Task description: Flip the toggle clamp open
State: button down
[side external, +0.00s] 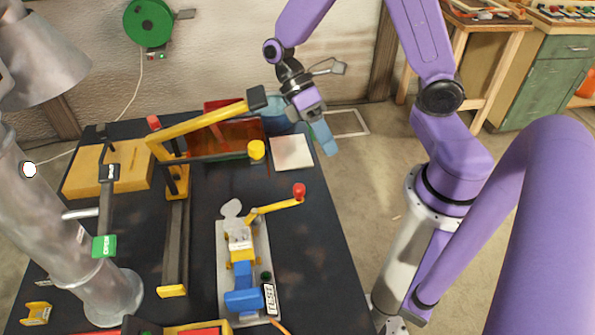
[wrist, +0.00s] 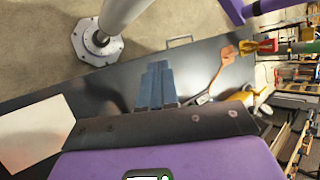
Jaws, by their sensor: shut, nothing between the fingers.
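The toggle clamp (side external: 242,245) stands on a grey base plate on the dark bench, near the bench's right side in the side view. It has yellow and blue parts, and a yellow lever (side external: 275,207) that slants up to the right to a red knob (side external: 299,191). My gripper (side external: 327,143) is shut and empty, with blue fingers pointing down. It hangs above and behind the knob, clear of it, by the bench's right edge. The wrist view shows the shut fingers (wrist: 155,84); I cannot clearly make out the clamp there.
A white square pad (side external: 291,152) lies behind the clamp; it also shows in the wrist view (wrist: 35,132). A yellow-armed fixture (side external: 205,128) and a red-brown bin (side external: 228,136) stand left of my gripper. A grey lamp (side external: 55,215) fills the left side.

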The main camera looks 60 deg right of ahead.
jog(key=w+d+f+m+y, duration=0.1)
jog(key=w+d+f+y, duration=0.1)
jog(key=w+y, duration=0.1)
jog(key=w+d+f+m+t+y, duration=0.1)
jog(key=w+d+f+m+y, duration=0.1)
jog(key=y, duration=0.4)
jog(key=w+d+f+m+t+y, duration=0.1)
jog(key=w+d+f+y, duration=0.2)
jog(key=w, duration=0.3)
jog(key=shift+d+f+m+y, duration=0.35)
jog(key=shift+f+y, duration=0.25)
jog(key=shift+y, duration=0.2)
jog(key=shift+w+d+f+m+t+y, duration=0.25)
jog(key=shift+w+d+f+t+y, duration=0.15)
jog(key=shift+d+t+y, duration=0.15)
jog(key=shift+a, duration=0.1)
jog(key=x, duration=1)
jog(key=shift+s, duration=0.1)
jog(key=shift+s+a, duration=0.25)
jog(key=shift+s, duration=0.25)
jog(key=shift+s+a, duration=0.25)
jog(key=shift+s, duration=0.3)
jog(key=shift+s+a+f, duration=0.15)
jog(key=shift+s+a, duration=0.2)
jog(key=shift+s, duration=0.35)
